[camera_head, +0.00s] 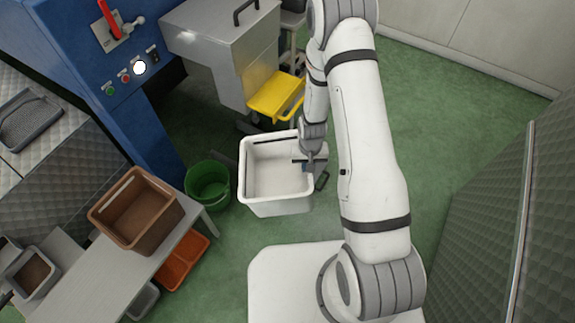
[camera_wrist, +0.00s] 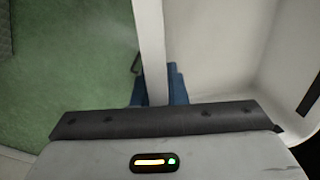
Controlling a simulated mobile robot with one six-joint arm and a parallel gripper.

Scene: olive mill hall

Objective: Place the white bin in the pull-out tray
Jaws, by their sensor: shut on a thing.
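The white bin (camera_head: 275,207) is upright, open at the top and looks empty, in the middle of the head view. My gripper (camera_head: 308,164) is shut on its right wall, near the rim. In the wrist view, the blue fingers of my gripper (camera_wrist: 157,88) stand on either side of the thin white bin wall (camera_wrist: 150,35). The bin's underside is hidden, so I cannot tell its height above the floor. A yellow tray-like platform (camera_head: 273,97) sticks out beside the steel cabinet, just behind the bin. I cannot tell whether it is the pull-out tray.
A green bucket (camera_head: 208,188) stands left of the bin. The blue machine (camera_head: 95,85) and steel cabinet (camera_head: 222,45) stand behind. Green floor is clear at right.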

